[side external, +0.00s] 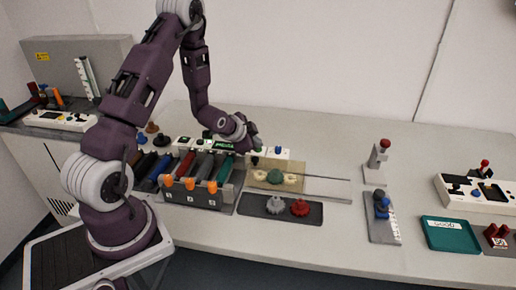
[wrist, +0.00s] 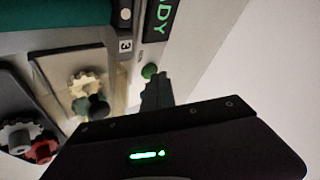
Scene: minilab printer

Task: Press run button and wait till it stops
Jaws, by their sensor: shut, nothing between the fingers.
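The printer's white control panel (side external: 182,143) runs along the back of the machine. In the wrist view a green round button (wrist: 149,71) sits on this panel, beside small lettering and a display with large green letters (wrist: 160,16), of which "DY" shows. My gripper (wrist: 156,82) is shut and empty, with its fingertips right at the edge of the green button; I cannot tell whether they touch it. In the side view my gripper (side external: 256,147) is low over the right part of the panel and hides part of it.
A clear plate (side external: 262,184) with cream and teal gears lies in front of the panel. A dark tray (side external: 253,207) holds a grey and a red gear. Coloured cartridges (side external: 205,165) with orange knobs stand left. A green tray (side external: 452,234) is far right.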

